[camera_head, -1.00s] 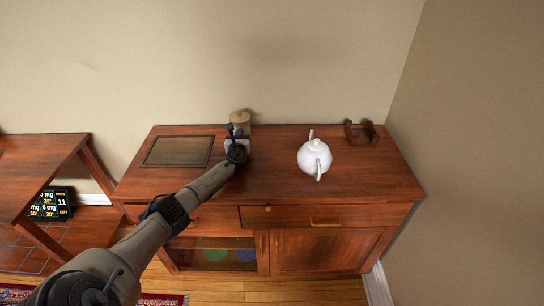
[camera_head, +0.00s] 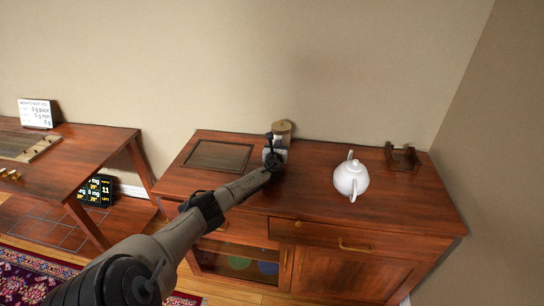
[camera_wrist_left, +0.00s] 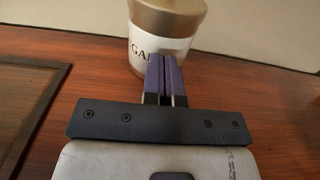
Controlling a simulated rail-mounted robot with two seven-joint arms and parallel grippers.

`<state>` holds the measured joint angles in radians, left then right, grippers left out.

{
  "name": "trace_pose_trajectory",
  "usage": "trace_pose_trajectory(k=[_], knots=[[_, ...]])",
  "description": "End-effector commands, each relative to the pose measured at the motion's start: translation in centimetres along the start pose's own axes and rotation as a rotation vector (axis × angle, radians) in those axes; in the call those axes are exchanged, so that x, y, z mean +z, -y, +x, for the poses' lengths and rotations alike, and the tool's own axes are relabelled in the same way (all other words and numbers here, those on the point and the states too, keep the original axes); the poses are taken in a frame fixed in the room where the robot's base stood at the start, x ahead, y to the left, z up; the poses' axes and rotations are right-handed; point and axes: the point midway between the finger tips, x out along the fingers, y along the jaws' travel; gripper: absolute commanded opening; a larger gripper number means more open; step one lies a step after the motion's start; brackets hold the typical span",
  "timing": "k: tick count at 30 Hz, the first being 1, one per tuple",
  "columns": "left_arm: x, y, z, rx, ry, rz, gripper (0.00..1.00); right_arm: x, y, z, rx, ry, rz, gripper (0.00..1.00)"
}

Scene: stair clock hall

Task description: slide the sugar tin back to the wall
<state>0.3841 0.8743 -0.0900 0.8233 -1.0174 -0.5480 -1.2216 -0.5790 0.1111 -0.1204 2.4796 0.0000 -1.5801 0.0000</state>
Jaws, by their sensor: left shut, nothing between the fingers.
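The sugar tin (camera_head: 283,129) stands upright at the back of the wooden sideboard (camera_head: 320,193), close to the wall. In the left wrist view the tin (camera_wrist_left: 150,28) has a brownish lid and a white label with dark letters, partly hidden by my fingers. My left gripper (camera_head: 275,142) is in front of the tin. In the left wrist view its two fingers (camera_wrist_left: 165,62) are shut together with nothing between them, and their tips are at the tin's front, touching or almost touching it. My right gripper is not in view.
A white teapot (camera_head: 351,178) stands to the right on the sideboard, with a dark wooden stand (camera_head: 402,157) behind it. A dark framed panel (camera_head: 218,155) lies to the left. Another table (camera_head: 85,150) stands further left. The wall (camera_head: 300,60) runs behind.

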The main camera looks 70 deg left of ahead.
Motion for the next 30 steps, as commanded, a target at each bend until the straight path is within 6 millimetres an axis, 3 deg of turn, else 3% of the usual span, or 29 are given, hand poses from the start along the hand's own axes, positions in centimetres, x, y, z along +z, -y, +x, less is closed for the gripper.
trace_pose_trajectory(k=[1,3,18,30], knots=[[0.6,0.5,-0.7,-0.007,-0.003,0.001,0.00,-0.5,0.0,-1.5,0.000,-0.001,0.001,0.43],[0.6,0.9,-1.6,-0.012,-0.002,0.003,0.00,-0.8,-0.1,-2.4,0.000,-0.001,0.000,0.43],[0.2,0.7,-9.1,-0.011,-0.002,0.001,0.00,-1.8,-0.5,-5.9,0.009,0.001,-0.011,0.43],[0.0,0.6,-11.2,-0.007,-0.001,0.000,0.00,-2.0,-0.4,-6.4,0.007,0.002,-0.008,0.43]])
